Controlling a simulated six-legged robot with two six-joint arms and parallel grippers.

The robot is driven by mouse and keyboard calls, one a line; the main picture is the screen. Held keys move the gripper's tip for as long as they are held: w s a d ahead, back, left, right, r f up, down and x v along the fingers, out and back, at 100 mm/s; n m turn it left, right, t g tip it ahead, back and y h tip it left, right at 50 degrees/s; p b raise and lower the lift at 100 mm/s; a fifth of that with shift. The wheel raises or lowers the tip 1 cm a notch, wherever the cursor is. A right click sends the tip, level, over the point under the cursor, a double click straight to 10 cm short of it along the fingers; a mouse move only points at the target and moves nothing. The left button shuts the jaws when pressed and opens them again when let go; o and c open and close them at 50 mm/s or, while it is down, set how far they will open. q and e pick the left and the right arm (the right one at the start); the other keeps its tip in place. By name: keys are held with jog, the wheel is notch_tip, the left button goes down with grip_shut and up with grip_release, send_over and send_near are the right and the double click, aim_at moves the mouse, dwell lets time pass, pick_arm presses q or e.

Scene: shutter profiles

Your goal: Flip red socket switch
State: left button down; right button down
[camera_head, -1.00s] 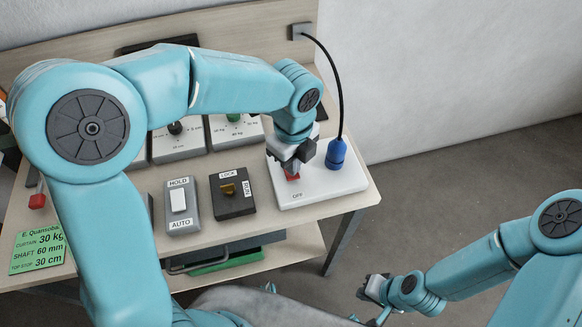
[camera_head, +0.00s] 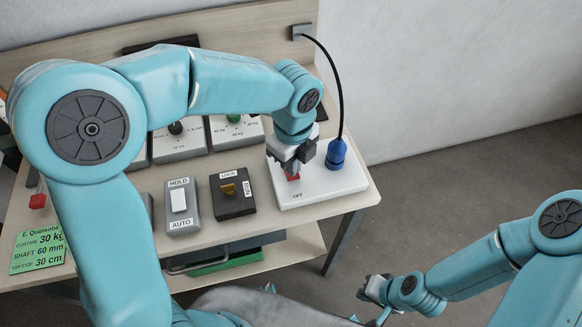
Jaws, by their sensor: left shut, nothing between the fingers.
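The red socket switch (camera_head: 293,177) sits on the white socket plate (camera_head: 325,194), just above the word OFF. My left gripper (camera_head: 291,170) is shut and empty, pointing down with its fingertips at the switch. The fingers and wrist hide the back of the switch, and I cannot tell whether they press on it. A blue plug (camera_head: 336,155) with a black cable stands on the same plate, right of my gripper. My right gripper (camera_head: 368,288) hangs low at the bottom right, away from the table. Its jaws are too small to read.
A grey HOLD/AUTO switch box (camera_head: 179,220) and a black LOCK/RUN box (camera_head: 233,205) stand left of the plate. Dial boxes (camera_head: 178,147) lie behind them. A green card (camera_head: 38,250) lies at the left. The floor right of the table is clear.

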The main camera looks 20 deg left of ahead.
pick_arm(q)
jog(key=shift+f+b, duration=0.7)
jog(key=shift+f, duration=0.35)
dwell(0.8)
jog(key=shift+r, duration=0.1)
jog(key=shift+w+r+p, duration=0.1)
jog(key=shift+r+p, duration=0.4)
jog(key=shift+p, duration=0.1)
notch_tip(320, 180, up, 2)
jog(key=shift+r+p, duration=0.25)
jog(key=shift+p, duration=0.8)
notch_tip(320, 180, up, 2)
jog(key=shift+r+p, duration=0.1)
jog(key=shift+p, duration=0.85)
jog(key=shift+r+p, duration=0.6)
jog(key=shift+r, duration=0.05)
jog(key=shift+f, duration=0.1)
